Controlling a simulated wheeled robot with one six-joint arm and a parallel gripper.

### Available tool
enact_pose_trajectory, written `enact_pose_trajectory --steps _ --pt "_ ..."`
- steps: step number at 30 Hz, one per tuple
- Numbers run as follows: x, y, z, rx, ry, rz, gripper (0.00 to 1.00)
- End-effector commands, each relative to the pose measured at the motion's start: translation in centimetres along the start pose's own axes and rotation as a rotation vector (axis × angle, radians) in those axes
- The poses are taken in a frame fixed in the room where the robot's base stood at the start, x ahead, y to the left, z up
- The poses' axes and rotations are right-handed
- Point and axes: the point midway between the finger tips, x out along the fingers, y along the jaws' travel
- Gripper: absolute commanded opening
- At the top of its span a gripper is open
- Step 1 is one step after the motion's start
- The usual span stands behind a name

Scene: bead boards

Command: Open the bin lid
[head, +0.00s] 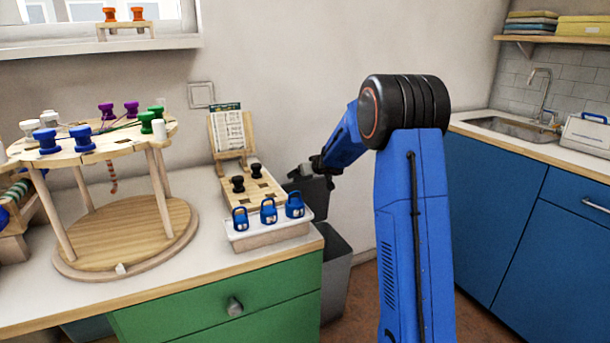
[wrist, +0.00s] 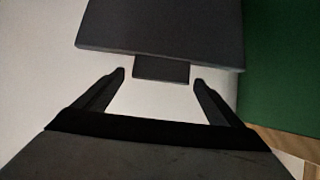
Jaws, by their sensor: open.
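The grey bin (head: 338,275) stands on the floor past the right end of the green counter, partly hidden by it. Its dark lid (head: 316,198) appears raised and tilted above the bin's rim, near the wall. My gripper (head: 302,172) is at the lid's upper part. In the wrist view the lid (wrist: 160,28) fills the top as a dark panel with a small tab (wrist: 161,69) on its near edge. My gripper (wrist: 159,77) is open, its fingertips on either side of the tab with gaps. I cannot tell whether anything touches.
A white tray (head: 268,236) with blue lock-like pieces sits at the counter's right end, close to the lid. A wooden stand (head: 125,250) with coloured spools is on the left. The green cabinet (wrist: 285,60) is at the right in the wrist view. Blue cabinets (head: 490,205) stand right.

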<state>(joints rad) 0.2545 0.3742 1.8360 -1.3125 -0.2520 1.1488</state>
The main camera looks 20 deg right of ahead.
Motion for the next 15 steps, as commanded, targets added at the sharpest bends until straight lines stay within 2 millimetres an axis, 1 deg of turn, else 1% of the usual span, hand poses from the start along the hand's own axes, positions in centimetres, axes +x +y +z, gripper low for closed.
enact_pose_trajectory --steps 8,11,15 --pt "-0.1 0.0 0.2 0.000 -0.003 -0.001 0.89" --pt "-0.7 0.0 0.1 0.000 -0.002 0.000 0.89" --pt "-2.5 0.0 0.1 0.000 -0.002 0.000 0.89"
